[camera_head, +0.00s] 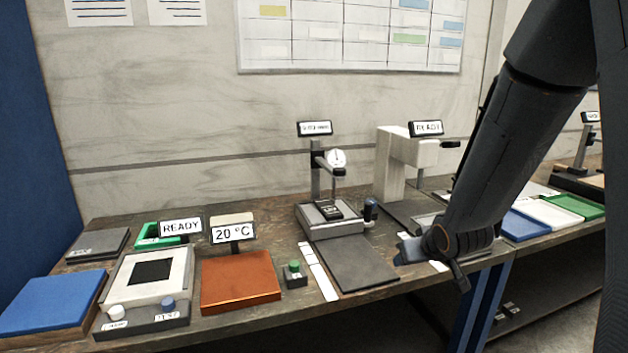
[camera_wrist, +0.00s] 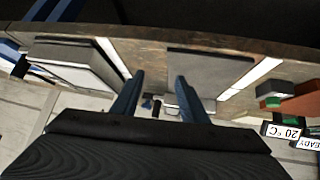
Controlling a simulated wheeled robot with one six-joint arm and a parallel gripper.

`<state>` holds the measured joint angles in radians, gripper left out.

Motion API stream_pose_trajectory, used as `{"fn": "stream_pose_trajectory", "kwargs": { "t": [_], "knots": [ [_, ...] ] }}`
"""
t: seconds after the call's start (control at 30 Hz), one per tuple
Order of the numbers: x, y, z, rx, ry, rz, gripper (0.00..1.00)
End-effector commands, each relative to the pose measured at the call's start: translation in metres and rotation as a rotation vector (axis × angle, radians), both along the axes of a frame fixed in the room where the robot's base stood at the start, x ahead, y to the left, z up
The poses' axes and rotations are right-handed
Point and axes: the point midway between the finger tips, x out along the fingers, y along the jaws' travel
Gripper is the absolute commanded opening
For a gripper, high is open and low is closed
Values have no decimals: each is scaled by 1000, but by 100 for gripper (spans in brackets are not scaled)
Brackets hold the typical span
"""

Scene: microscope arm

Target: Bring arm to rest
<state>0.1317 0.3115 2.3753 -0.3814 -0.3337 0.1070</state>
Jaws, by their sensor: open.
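My dark arm comes down from the upper right in the head view. My gripper (camera_head: 434,264) hangs near the front edge of the bench, right of the dark grey mat (camera_head: 350,264) and in front of the white READY instrument (camera_head: 391,165). In the wrist view, the two blue-grey fingers of my gripper (camera_wrist: 157,78) stand apart with nothing held between them. The grey mat (camera_wrist: 209,66) lies beyond the right finger. My arm hides part of the bench and the white instrument's base in the head view.
A dial-gauge stand (camera_head: 331,218) stands behind the mat. An orange plate (camera_head: 240,280), a white plate device (camera_head: 147,277) and a blue pad (camera_head: 50,303) fill the left bench. Blue, white and green trays (camera_head: 575,206) lie right of my arm. Open space lies before the bench.

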Motion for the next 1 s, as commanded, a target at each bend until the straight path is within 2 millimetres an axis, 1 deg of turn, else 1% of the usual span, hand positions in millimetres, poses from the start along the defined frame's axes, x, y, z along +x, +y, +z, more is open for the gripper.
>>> {"fn": "stream_pose_trajectory", "kwargs": {
  "t": [0.03, 0.07, 0.1, 0.17, 0.2, 0.27, 0.3, 0.4, 0.5, 0.6, 0.67, 1.0],
  "knots": [
    [-21, 2, -9, -10, 75, -29, 40],
    [-35, 2, -14, -15, 125, -45, 40],
    [-54, 3, -20, -18, 192, -68, 40],
    [-86, 7, -28, -18, 295, -97, 40],
    [-108, 10, -32, -16, 361, -115, 40],
    [-139, 17, -37, -9, 458, -134, 40],
    [-159, 21, -40, -2, 518, -145, 40],
    [-201, 33, -42, 15, 641, -159, 40],
    [-229, 41, -42, 32, 723, -167, 40],
    [-243, 45, -41, 39, 765, -168, 40],
    [-246, 46, -41, 41, 776, -170, 40],
    [-246, 46, -41, 40, 776, -169, 40]
  ]
}}
